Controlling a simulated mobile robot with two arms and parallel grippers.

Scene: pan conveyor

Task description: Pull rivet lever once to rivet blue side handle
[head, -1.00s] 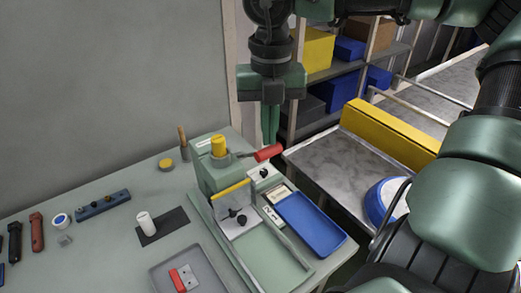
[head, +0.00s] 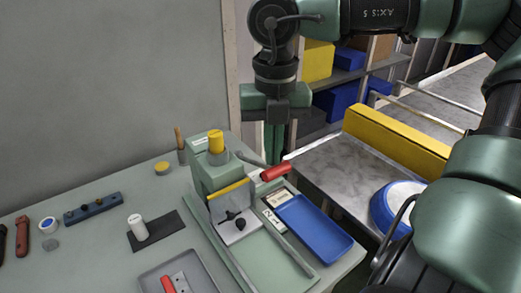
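The green rivet press (head: 205,178) with a yellow cap stands on the bench. Its lever ends in a red handle (head: 275,173) and slopes down to the right. My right gripper (head: 275,148) points down, just behind and above the red handle. Its fingertips are partly hidden there, and I cannot tell whether they touch the lever or how far apart they are. A blue side handle cannot be made out at the press. My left gripper is not in view.
A blue tray (head: 313,228) lies right of the press. A grey tray (head: 150,284) with a red-and-grey part is at the front. A white cylinder (head: 138,228) stands on a dark mat. The conveyor (head: 345,170), with a blue-and-white round thing (head: 383,212), runs at right.

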